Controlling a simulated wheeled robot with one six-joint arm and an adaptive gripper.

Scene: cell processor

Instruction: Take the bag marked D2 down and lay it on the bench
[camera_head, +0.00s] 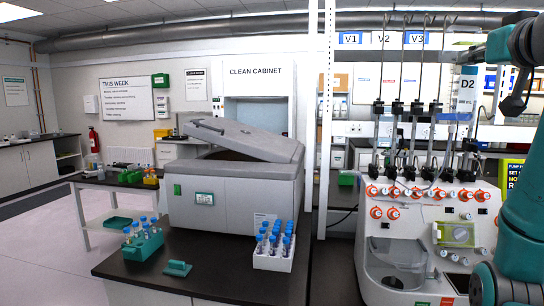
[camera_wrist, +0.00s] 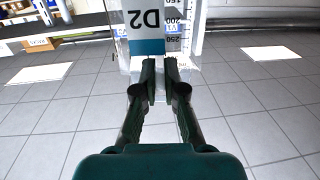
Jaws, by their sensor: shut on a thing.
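The bag marked D2 (camera_head: 467,84) hangs upright at the right of the head view, beside the tall rods of the cell processor. Its label and volume scale show upside down in the wrist view (camera_wrist: 150,22). My gripper (camera_wrist: 166,66) is shut on the bag's edge near the D2 label. In the head view my gripper (camera_head: 473,54) is at the bag's top, partly hidden by my arm. I cannot tell whether the bag still hangs from a hook. The dark bench (camera_head: 205,277) lies at the lower left.
The cell processor (camera_head: 440,245) with orange knobs stands below the bag. A grey lidded centrifuge (camera_head: 235,190), a white rack of blue-capped tubes (camera_head: 273,260) and a green tube rack (camera_head: 142,245) stand on the bench.

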